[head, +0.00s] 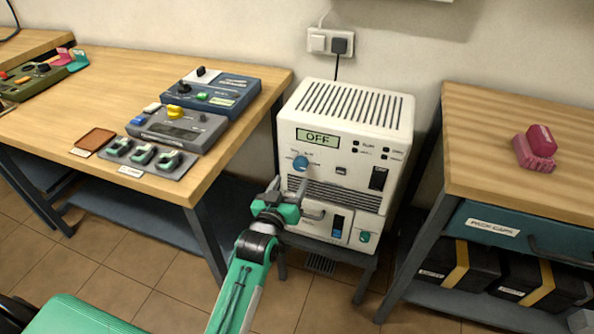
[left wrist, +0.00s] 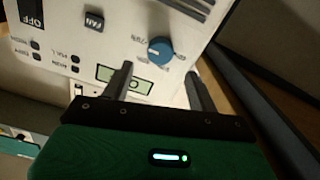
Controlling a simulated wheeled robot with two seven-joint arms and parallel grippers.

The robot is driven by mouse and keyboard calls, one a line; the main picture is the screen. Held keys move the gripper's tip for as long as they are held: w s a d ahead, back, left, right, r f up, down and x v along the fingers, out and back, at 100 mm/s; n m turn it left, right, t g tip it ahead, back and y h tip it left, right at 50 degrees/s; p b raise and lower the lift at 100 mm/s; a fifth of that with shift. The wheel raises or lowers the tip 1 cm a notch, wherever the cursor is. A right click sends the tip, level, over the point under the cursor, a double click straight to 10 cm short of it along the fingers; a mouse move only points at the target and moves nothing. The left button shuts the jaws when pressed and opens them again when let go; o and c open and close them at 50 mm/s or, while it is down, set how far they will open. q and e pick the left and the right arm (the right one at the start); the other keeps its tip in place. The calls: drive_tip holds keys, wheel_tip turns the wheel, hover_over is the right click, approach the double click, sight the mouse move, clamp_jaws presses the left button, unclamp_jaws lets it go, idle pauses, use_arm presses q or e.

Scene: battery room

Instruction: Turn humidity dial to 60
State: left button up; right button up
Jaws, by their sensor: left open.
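The white humidity unit (head: 335,140) stands on a low stand between two tables. Its display (head: 318,138) reads OFF. The blue round dial (head: 300,162) is on its front, below the display; it also shows in the left wrist view (left wrist: 160,50), with a pale mark on its face. The setting it points to is too small to read. My left gripper (head: 288,184) is open and empty in front of the panel, just below the dial. In the left wrist view the fingers (left wrist: 158,72) point toward the panel, with the dial just beyond the tips, apparently untouched.
A black switch (head: 378,178) and small buttons are right of the dial. A lower panel (head: 338,226) has a green knob. The left table (head: 70,105) holds several devices; the right table (head: 480,120) holds a pink object (head: 536,147). A wall socket (head: 330,41) is behind.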

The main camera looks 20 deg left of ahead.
sight(298, 167)
use_arm(q)
drive_tip(key=shift+w+d+b, duration=0.1)
drive_tip(key=shift+w+b, duration=0.2)
drive_tip(key=shift+w, duration=2.85)
use_arm(e)
drive_tip(key=shift+w+a+f+t+y, duration=0.2)
drive_tip(key=shift+w+a+t+y, duration=0.3)
drive_tip(key=shift+a, duration=0.3)
use_arm(q)
drive_tip(key=shift+c, duration=0.5)
drive_tip(key=c, duration=0.9)
drive_tip(key=shift+r+n+p, duration=0.1)
drive_tip(key=shift+n+p, duration=1)
drive_tip(key=shift+p, duration=0.3)
use_arm(e)
drive_tip(key=shift+s+d+r+g+h, duration=1)
drive_tip(key=shift+s+d+g, duration=0.7)
drive_tip(key=shift+d, duration=0.65)
use_arm(q)
drive_tip(key=n+p, duration=0.5)
drive_tip(key=n, duration=0.2)
drive_tip(key=shift+n+p, duration=0.55)
drive_tip(key=shift+n, duration=0.75)
use_arm(e)
wheel_tip(298, 167, down, 14)
drive_tip(key=g, duration=0.1)
drive_tip(key=shift+w+a+f+g, duration=0.15)
drive_tip(key=shift+w+a+g, duration=0.05)
drive_tip(key=shift+a+g, duration=0.1)
drive_tip(key=shift+f, duration=0.15)
